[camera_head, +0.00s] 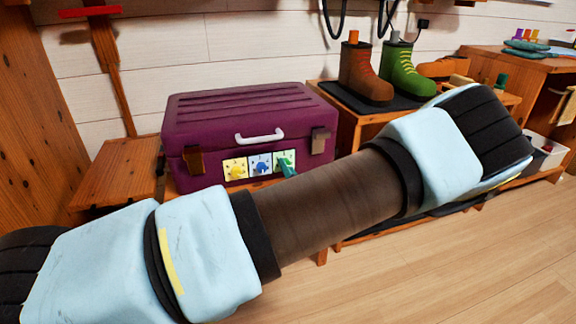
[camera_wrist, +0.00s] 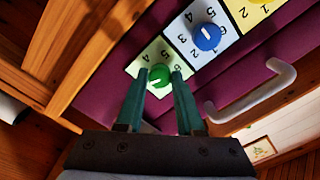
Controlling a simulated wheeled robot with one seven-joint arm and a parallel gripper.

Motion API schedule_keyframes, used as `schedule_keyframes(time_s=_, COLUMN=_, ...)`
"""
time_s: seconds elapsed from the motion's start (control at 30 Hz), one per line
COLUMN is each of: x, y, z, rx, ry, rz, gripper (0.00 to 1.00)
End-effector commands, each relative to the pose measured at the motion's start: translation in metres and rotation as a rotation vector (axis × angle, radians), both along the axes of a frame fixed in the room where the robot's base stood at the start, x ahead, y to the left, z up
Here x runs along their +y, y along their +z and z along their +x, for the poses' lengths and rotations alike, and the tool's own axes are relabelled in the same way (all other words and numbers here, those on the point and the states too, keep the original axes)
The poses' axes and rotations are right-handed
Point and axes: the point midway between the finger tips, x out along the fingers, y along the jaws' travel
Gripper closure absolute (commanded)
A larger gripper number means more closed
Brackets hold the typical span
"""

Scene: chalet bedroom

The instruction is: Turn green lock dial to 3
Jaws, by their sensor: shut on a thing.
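The purple case (camera_head: 250,115) carries three dial panels on its front: yellow (camera_head: 236,169), blue (camera_head: 260,165) and green (camera_head: 280,156). In the wrist view the green dial (camera_wrist: 159,76) sits on its pale green numbered panel (camera_wrist: 147,58). The teal fingers of my gripper (camera_wrist: 160,80) are shut on the green dial, one on each side. A short white mark shows on the dial, but I cannot tell which number it points to. The blue dial (camera_wrist: 207,37) is beside it, clear of the fingers. In the head view my fingertips (camera_head: 287,168) hide most of the green dial.
A white handle (camera_wrist: 252,96) stands out from the case close to my gripper. Wooden floor (camera_head: 455,265) lies open in front at the right.

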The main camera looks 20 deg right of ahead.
Motion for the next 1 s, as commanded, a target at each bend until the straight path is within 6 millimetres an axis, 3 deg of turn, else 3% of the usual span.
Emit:
schedule_keyframes(time_s=0.4, x=0.0000, y=0.0003, z=0.0000, rx=-0.020, ry=-0.001, rz=0.172, gripper=1.00)
schedule_keyframes(time_s=0.93, x=-0.0002, y=-0.0003, z=-0.0001, rx=-0.023, ry=-0.001, rz=0.191, gripper=1.00)
schedule_keyframes(time_s=0.97, x=-0.0002, y=-0.0003, z=-0.0001, rx=-0.023, ry=-0.001, rz=0.191, gripper=0.60)
schedule_keyframes(time_s=1.0, x=-0.0002, y=-0.0003, z=-0.0001, rx=-0.023, ry=-0.001, rz=0.191, gripper=0.56)
